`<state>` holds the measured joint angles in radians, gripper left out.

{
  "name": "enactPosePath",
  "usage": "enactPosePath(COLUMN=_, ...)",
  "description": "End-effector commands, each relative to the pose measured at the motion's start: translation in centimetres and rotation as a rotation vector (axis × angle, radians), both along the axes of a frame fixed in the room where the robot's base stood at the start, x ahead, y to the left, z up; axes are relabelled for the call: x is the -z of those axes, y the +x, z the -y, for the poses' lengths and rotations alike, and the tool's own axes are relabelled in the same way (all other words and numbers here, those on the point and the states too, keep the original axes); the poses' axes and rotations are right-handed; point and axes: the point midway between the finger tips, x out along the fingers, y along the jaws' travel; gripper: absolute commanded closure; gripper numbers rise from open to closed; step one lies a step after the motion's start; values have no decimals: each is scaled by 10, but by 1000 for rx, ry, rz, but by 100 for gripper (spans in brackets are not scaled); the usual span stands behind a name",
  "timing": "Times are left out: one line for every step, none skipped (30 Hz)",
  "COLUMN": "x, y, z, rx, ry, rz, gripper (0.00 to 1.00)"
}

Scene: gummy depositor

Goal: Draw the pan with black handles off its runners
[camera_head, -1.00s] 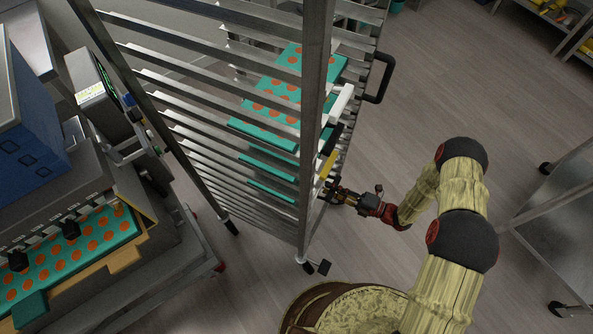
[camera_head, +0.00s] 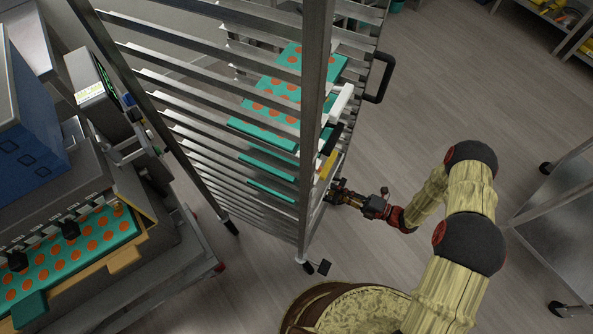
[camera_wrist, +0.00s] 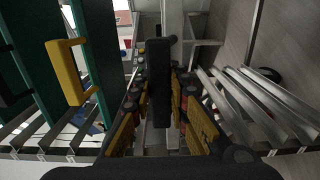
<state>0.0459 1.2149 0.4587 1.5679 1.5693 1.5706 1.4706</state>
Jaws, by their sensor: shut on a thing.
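My gripper (camera_head: 337,192) is at the right side of the rack, low on its open face. In the wrist view my gripper (camera_wrist: 158,82) has its fingers on either side of an upright-looking black handle (camera_wrist: 160,98) and is shut on it. The pan behind this handle is mostly hidden by the handle, fingers and rack post. The tall metal rack (camera_head: 316,70) holds several teal pans with orange pieces (camera_head: 270,128) on its runners.
A yellow handle (camera_wrist: 66,72) of a neighbouring teal pan is close to my fingers. Bare runners (camera_wrist: 262,100) show on the other side. A depositor (camera_head: 75,240) stands at the left.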

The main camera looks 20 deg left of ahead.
Motion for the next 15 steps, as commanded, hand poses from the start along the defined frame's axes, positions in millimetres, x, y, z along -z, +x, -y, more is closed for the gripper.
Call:
enactPosePath(x=0, y=0, z=5, rx=2, ry=-1, rz=-1, gripper=100)
enactPosePath(x=0, y=0, z=7, rx=3, ry=-1, rz=-1, gripper=100)
enactPosePath(x=0, y=0, z=10, rx=3, ry=-1, rz=-1, gripper=100)
enactPosePath(x=0, y=0, z=13, rx=2, ry=-1, rz=-1, gripper=100)
enactPosePath(x=0, y=0, z=15, rx=2, ry=-1, rz=-1, gripper=100)
enactPosePath(x=0, y=0, z=18, rx=2, ry=-1, rz=-1, gripper=100)
enactPosePath(x=0, y=0, z=21, rx=3, ry=-1, rz=-1, gripper=100)
enactPosePath(x=0, y=0, z=23, rx=3, ry=-1, rz=-1, gripper=100)
enactPosePath(x=0, y=-1, z=26, rx=2, ry=0, rz=-1, gripper=100)
enactPosePath(x=0, y=-1, z=29, rx=2, ry=0, rz=-1, gripper=100)
enactPosePath(x=0, y=-1, z=31, rx=2, ry=0, rz=-1, gripper=100)
enactPosePath(x=0, y=-1, z=34, rx=3, ry=0, rz=-1, gripper=100)
enactPosePath(x=0, y=-1, z=37, rx=3, ry=0, rz=-1, gripper=100)
enactPosePath(x=0, y=-1, z=39, rx=3, ry=0, rz=-1, gripper=100)
enactPosePath(x=-1, y=-1, z=42, rx=2, ry=0, rz=-1, gripper=100)
